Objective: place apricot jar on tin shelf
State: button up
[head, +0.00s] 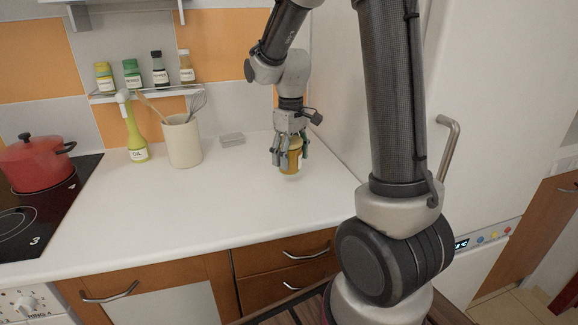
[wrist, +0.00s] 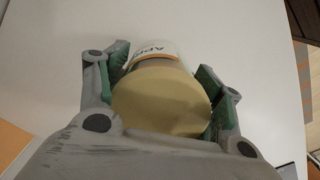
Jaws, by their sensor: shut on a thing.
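My gripper (head: 290,152) is shut on the apricot jar (head: 295,157) at the right part of the white counter. The wrist view shows the jar's tan lid (wrist: 160,100) and part of a white label reading "APR", between the green finger pads of my gripper (wrist: 165,88). The jar looks upright. I cannot tell whether its base touches the counter. A narrow metal shelf (head: 140,94) on the tiled wall holds several small spice jars; I cannot tell if it is the tin shelf. Part of another shelf (head: 110,8) shows at the top edge.
On the counter (head: 200,210) stand an oil bottle (head: 136,140), a cream utensil crock (head: 182,142) and a small grey block (head: 232,139). A red pot (head: 38,165) sits on the hob at left. A white fridge (head: 480,110) bounds the right. The counter's middle is clear.

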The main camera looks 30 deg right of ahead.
aim_at(291, 166)
jog(key=shift+f, duration=1.8)
jog(key=o, duration=1.3)
jog(key=shift+f, duration=0.1)
